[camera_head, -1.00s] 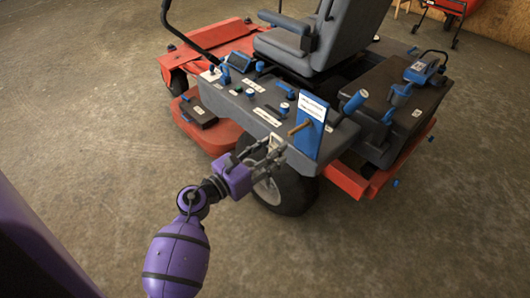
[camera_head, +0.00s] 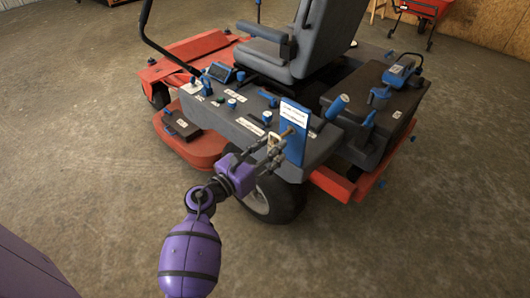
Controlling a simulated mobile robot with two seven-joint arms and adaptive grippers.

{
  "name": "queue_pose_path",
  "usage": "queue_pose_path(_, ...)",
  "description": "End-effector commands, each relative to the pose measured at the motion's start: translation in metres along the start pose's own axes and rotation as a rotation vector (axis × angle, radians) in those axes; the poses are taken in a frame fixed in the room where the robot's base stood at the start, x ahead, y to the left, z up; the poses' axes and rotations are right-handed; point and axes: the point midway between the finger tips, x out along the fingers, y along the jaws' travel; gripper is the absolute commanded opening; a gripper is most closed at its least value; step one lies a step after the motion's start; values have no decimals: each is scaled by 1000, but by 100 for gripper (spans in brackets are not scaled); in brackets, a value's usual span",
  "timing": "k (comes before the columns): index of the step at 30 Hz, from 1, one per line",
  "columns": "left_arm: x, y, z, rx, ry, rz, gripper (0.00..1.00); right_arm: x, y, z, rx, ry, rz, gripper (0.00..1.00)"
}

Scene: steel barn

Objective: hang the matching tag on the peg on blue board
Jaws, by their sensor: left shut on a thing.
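The blue board (camera_head: 296,143) stands upright at the near edge of the mower's console, with a white label on its upper part. A short brown peg (camera_head: 287,132) sticks out of its face toward the left. My left gripper (camera_head: 270,150) is just left of the board, shut on a small pale tag (camera_head: 274,140). The tag is at the peg's tip or very near it; I cannot tell whether the peg passes through it. The tag's marking is too small to read. My right gripper is out of view.
The orange and grey mower (camera_head: 328,152) fills the middle, with its seat (camera_head: 305,45) behind the console. White labels (camera_head: 249,126), blue knobs and levers sit on the console. A rear wheel (camera_head: 275,197) is below my gripper. The concrete floor in front is clear.

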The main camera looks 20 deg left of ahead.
Motion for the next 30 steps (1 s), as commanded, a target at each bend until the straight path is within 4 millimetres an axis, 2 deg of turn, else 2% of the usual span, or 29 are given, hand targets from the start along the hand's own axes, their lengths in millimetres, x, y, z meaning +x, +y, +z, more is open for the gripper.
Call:
queue_pose_path(16, 32, 0, -4, -1, 1, 1, 20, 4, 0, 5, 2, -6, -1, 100)
queue_pose_path(30, 38, 0, -8, -1, 0, 1, 20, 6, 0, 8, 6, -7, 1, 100)
